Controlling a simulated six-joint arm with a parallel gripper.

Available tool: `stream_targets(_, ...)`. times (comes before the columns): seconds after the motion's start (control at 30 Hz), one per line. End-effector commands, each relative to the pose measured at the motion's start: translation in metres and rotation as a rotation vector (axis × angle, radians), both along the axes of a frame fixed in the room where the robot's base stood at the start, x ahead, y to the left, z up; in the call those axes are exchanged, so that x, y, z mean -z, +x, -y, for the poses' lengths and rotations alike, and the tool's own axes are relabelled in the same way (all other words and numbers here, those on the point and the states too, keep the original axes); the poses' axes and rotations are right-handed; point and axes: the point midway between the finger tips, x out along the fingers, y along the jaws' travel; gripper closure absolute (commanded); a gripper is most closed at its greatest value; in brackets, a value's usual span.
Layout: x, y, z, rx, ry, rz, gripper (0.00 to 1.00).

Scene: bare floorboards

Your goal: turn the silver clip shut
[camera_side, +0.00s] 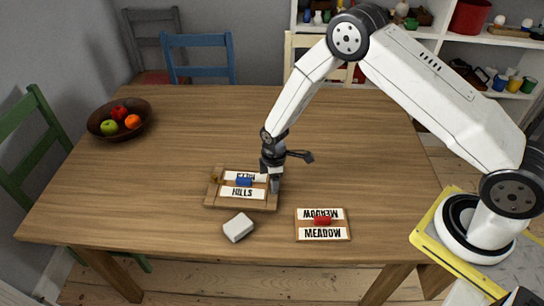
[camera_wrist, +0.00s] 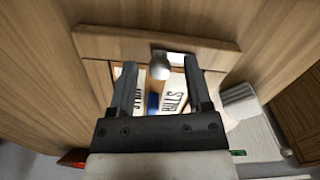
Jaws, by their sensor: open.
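The silver clip (camera_wrist: 160,68) shows in the wrist view as a small rounded pale piece at the inner edge of a wooden frame's end bar. It lies between the finger lines of my gripper (camera_wrist: 160,80), which is open with a finger on either side. I cannot tell whether a finger touches it. In the side view my gripper (camera_side: 272,186) is low over the right end of the wooden frame (camera_side: 238,205) and hides the clip there. The frame holds cards marked HILLS (camera_side: 242,193) with a blue piece (camera_side: 244,181) between them.
A pale grey block (camera_side: 238,228) lies in front of the frame. A board marked MEADOW (camera_side: 322,233) with a red piece (camera_side: 322,220) lies to its right. A fruit bowl (camera_side: 120,130) stands at the back left. The wooden table (camera_side: 190,130) is clear behind the frame.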

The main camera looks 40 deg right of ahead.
Motion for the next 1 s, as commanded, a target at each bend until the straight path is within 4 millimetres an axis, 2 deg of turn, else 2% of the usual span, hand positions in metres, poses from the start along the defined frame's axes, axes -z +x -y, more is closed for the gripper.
stream_targets(0.17, -0.0001, 0.0001, 0.0, 0.0, 0.0, 0.0, 0.36)
stream_targets(0.2, -0.0001, 0.0001, 0.0001, 0.0, 0.0, 0.0, 0.49)
stream_targets(0.37, -0.0002, 0.0, 0.0, 0.0, 0.0, 0.0, 1.0)
stream_targets(0.77, -0.0004, 0.0, 0.0, 0.025, 0.0, 0.0, 1.0)
stream_targets(1.0, -0.0004, -0.0001, 0.0001, 0.119, -0.001, -0.001, 1.0)
